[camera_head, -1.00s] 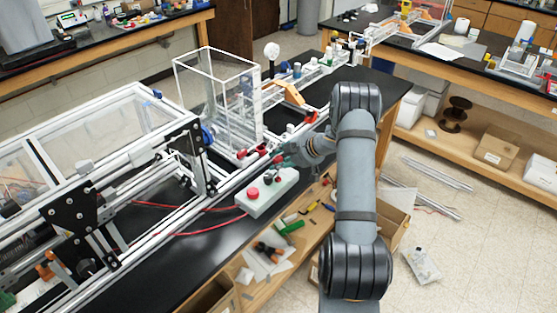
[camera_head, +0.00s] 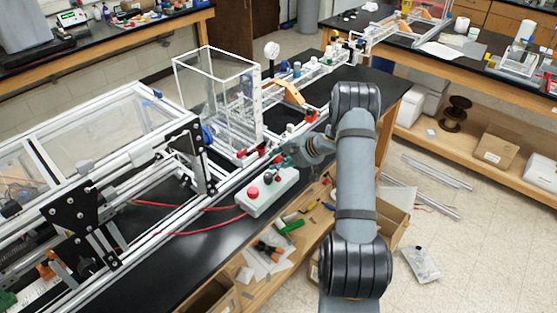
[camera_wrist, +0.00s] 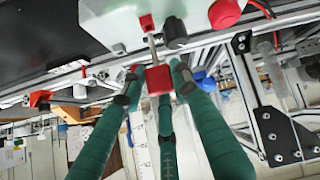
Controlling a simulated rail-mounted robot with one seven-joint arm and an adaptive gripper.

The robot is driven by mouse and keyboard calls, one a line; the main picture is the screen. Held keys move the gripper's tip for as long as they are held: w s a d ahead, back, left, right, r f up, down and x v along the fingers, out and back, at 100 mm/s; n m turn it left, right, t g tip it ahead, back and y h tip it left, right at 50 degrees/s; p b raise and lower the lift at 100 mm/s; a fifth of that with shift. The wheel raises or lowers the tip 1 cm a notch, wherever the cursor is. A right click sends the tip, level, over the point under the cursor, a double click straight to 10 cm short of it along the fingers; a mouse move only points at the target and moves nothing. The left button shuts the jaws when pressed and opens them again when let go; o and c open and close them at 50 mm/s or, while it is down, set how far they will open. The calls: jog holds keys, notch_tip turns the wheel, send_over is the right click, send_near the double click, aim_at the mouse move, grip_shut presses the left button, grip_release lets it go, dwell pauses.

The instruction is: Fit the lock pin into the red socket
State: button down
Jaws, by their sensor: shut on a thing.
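In the wrist view, my gripper (camera_wrist: 152,80) has green fingers closed around a red block (camera_wrist: 158,79) with a thin metal shaft. I take this to be the lock pin. I cannot tell which one is the socket.
A pale control box (camera_head: 268,192) with a red button stands just below my gripper, its red cables running left. A clear box (camera_head: 218,100) rises behind the rail. The extrusion frame (camera_head: 110,170) fills the left. Loose tools lie on the shelf below.

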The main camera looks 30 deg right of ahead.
jog(key=shift+f+b, duration=0.8)
jog(key=shift+f, duration=0.4)
jog(key=c, duration=1.3)
grip_release()
jog(key=shift+o, duration=0.2)
jog(key=shift+s, duration=0.1)
jog(key=v, duration=1.2)
jog(key=shift+a, duration=0.1)
jog(key=x, duration=1.1)
